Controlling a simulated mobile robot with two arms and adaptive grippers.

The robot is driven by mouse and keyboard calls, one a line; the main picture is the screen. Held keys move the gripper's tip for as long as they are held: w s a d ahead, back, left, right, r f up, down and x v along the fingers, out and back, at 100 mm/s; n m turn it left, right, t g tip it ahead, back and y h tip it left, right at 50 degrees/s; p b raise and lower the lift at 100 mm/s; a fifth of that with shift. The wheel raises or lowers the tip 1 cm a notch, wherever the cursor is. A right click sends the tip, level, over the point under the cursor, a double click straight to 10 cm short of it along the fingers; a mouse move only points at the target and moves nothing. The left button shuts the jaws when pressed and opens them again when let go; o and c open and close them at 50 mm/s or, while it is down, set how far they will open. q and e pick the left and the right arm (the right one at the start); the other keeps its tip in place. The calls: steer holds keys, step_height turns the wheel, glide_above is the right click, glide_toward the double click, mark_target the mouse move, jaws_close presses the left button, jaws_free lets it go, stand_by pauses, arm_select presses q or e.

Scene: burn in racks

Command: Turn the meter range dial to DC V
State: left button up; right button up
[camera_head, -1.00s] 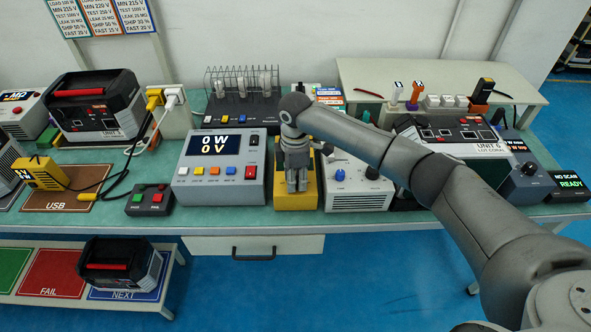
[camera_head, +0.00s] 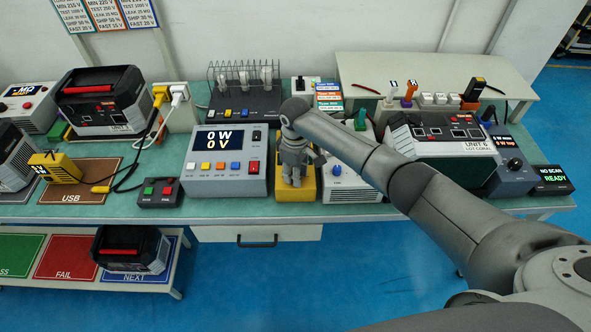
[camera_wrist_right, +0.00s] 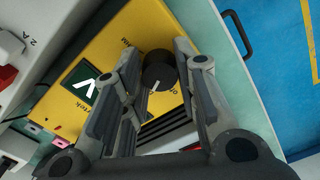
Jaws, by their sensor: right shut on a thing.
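The yellow meter (camera_head: 308,192) stands on the bench between the power panel and a white box, mostly hidden by my right gripper in the head view. In the right wrist view its yellow face (camera_wrist_right: 150,25) shows a dark display with a partly visible white character (camera_wrist_right: 88,86). The black range dial (camera_wrist_right: 158,72) has a white pointer mark and sits between the fingers of my right gripper (camera_wrist_right: 166,72). The right gripper (camera_head: 292,180) points down at the meter in the head view and is shut on the dial. Most dial labels are hidden or unreadable. My left gripper is out of view.
The power panel (camera_head: 226,181) reading 0 W and 0 V stands close left of the meter. The white box (camera_head: 352,183) with a blue knob is close right. A drawer handle (camera_head: 257,241) is below the bench edge. A wire rack (camera_head: 244,106) stands behind.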

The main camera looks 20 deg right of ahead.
stand_by(0.4)
steer(key=o, duration=1.1)
steer(key=shift+c, duration=0.2)
step_height(320, 180, up, 12)
